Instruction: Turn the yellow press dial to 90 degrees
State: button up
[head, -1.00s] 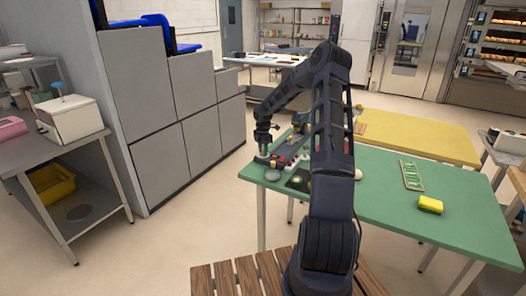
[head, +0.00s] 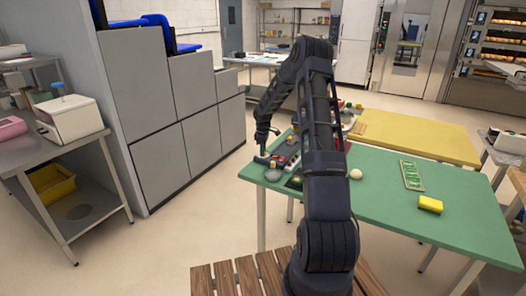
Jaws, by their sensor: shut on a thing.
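My gripper (head: 264,152) points down at the left end of the green table (head: 385,200), over a small dark device (head: 262,160) near the table's corner. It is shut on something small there. This is most likely the yellow press dial, but the fingers hide it and no yellow shows between them. The dial's angle cannot be read at this size. My arm crosses the middle of the view and covers part of the table.
Beside the gripper lie a red and grey device (head: 293,162) and a round grey piece (head: 273,175). A white ball (head: 355,174), a green rack (head: 412,175) and a yellow sponge (head: 430,204) lie farther right. A yellow table (head: 420,135) stands behind.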

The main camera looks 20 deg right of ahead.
jog(key=m, duration=0.3)
jog(key=shift+m, duration=0.4)
jog(key=m, duration=0.3)
jog(key=shift+m, duration=0.3)
jog(key=m, duration=0.6)
jog(key=shift+m, duration=0.4)
jog(key=o, duration=1)
jog(key=shift+c, duration=0.2)
notch_tip(320, 180, up, 11)
